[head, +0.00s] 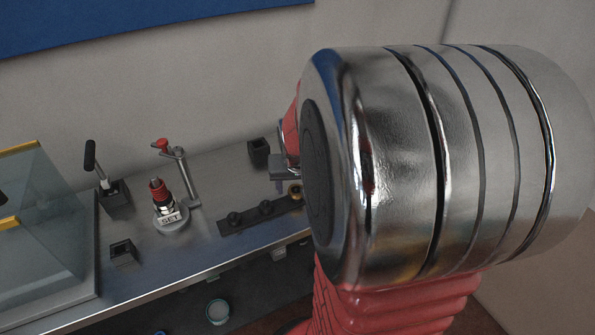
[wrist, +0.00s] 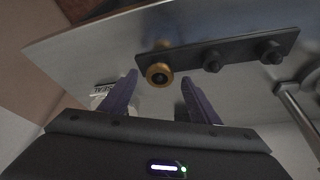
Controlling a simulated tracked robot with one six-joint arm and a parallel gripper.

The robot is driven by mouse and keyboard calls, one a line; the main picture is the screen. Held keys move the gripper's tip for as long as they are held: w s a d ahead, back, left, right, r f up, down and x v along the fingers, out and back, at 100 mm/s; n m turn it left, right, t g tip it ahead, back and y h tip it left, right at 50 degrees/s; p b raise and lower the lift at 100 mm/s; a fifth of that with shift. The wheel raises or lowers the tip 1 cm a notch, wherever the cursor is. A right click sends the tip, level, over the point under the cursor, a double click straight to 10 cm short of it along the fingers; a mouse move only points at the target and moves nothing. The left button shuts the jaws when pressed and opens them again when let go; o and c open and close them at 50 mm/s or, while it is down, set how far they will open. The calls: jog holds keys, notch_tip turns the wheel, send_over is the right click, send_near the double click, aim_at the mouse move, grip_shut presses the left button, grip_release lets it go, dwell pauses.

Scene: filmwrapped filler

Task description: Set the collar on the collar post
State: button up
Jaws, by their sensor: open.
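A brass-coloured ring, which looks like the collar (wrist: 158,67), sits at the end of a dark rail (wrist: 235,48) with dark knobs. In the head view the collar (head: 295,189) shows beside my arm. My gripper (wrist: 159,79) is open, its two dark fingers to either side of the collar in the wrist picture, apart from it. In the head view the gripper is mostly hidden behind my arm. A post with a red ribbed top (head: 159,190) stands on a round base with a "SET" plate; I cannot tell whether it is the collar post.
On the metal bench (head: 215,245) stand a black-handled lever (head: 92,160), a red-knobbed arm (head: 175,160), small dark open boxes (head: 123,252) and a clear yellow-edged guard (head: 40,220) at the left. The bench's front edge is near the rail. A white label (wrist: 105,90) shows beside the left finger.

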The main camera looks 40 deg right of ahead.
jog(key=v, duration=1.2)
jog(key=shift+s+r, duration=0.15)
jog(key=shift+r, duration=0.15)
jog(key=shift+a, duration=0.15)
jog(key=s+a+n+t+y, duration=0.1)
jog(key=a+n, duration=0.3)
jog(key=a, duration=0.7)
jog(key=s+a+n+t+y, duration=0.1)
jog(key=s+a+n, duration=0.2)
jog(key=a, duration=0.8)
jog(key=shift+s+a+r+n+y, duration=0.35)
jog(key=shift+s+r+n+y, duration=0.1)
jog(key=shift+s, duration=0.15)
